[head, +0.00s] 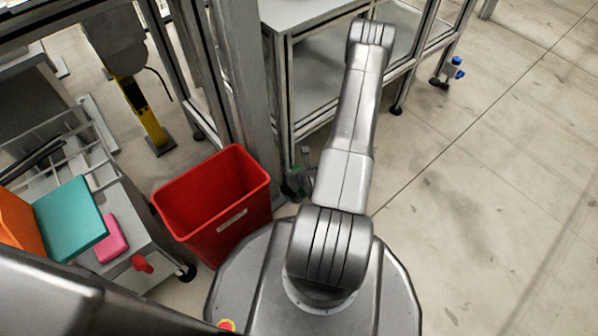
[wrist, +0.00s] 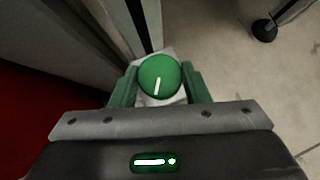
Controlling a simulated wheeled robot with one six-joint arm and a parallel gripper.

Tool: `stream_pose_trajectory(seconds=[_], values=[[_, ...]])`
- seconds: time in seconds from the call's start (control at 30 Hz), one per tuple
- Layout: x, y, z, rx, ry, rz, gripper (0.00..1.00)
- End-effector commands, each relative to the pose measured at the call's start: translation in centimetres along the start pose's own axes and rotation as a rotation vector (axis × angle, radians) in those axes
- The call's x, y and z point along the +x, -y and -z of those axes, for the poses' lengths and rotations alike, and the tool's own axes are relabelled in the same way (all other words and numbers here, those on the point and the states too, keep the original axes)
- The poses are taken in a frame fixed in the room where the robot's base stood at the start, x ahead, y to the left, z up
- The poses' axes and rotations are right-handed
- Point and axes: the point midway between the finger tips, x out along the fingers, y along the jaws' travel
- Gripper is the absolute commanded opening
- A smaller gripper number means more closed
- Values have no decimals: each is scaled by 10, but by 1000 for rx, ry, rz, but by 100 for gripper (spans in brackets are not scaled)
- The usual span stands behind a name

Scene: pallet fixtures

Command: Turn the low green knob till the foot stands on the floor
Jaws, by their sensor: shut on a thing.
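The low green knob (wrist: 160,76) shows in the wrist view as a round green disc with a white line on its top. My gripper (wrist: 161,80) has its green fingers on either side of the knob and is shut on it. A pale bracket shows behind and below the knob. The foot under the knob is hidden, so I cannot tell whether it touches the floor. In the head view my arm reaches away toward the frame, and a small green part shows low beside the grey post, partly hidden.
A red bin (head: 215,205) stands close on the left; its red side also shows in the wrist view (wrist: 45,120). A grey post (head: 247,90) and a metal table (head: 300,15) stand ahead. A blue knob (head: 457,62) sits at the far right leg. Floor on the right is clear.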

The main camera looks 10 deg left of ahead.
Motion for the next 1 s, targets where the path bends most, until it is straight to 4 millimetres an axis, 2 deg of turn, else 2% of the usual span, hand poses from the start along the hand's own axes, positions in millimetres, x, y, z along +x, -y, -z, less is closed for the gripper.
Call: stream_pose_trajectory(seconds=[0.27,0.3,0.37,0.4,0.67,0.77,0.87,1.0], values=[[0,0,-1,1,2,1,19],[0,0,-1,1,2,1,50],[0,0,-1,1,2,0,62],[0,0,-1,0,2,0,64],[-1,0,0,0,1,0,64],[-7,0,-1,1,-1,0,64],[-22,1,-2,4,-1,0,64],[-54,1,-2,7,-2,2,64]])
